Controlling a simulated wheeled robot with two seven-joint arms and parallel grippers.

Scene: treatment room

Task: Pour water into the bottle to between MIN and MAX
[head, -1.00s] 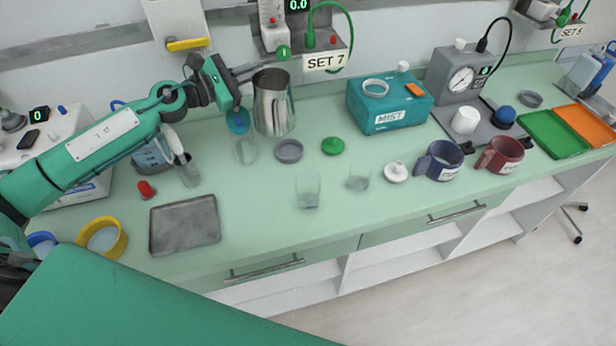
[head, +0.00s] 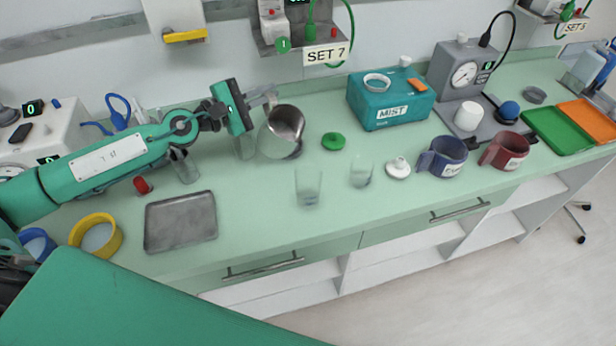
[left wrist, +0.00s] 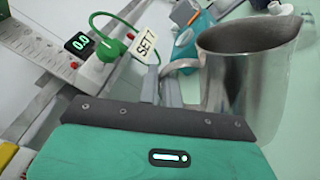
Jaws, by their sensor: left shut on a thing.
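My left gripper (head: 266,98) is shut on the handle of the steel jug (head: 279,133). The jug is tilted, its mouth facing the camera, above the counter. The left wrist view shows the jug (left wrist: 245,85) beside the fingers (left wrist: 162,86); its inside bottom and any water are hidden. Two clear cup-like vessels (head: 308,187) (head: 361,173) stand to the right and front. I cannot tell which is the bottle, nor see MIN or MAX marks. My right gripper is out of view.
A green lid (head: 333,141) and a white lid (head: 398,167) lie on the counter. The teal MIST box (head: 390,100) stands at the back. A grey tray (head: 180,222), yellow ring (head: 98,234) and clear tube (head: 184,167) are at left. Blue and red mugs (head: 441,157) (head: 505,150) stand at right.

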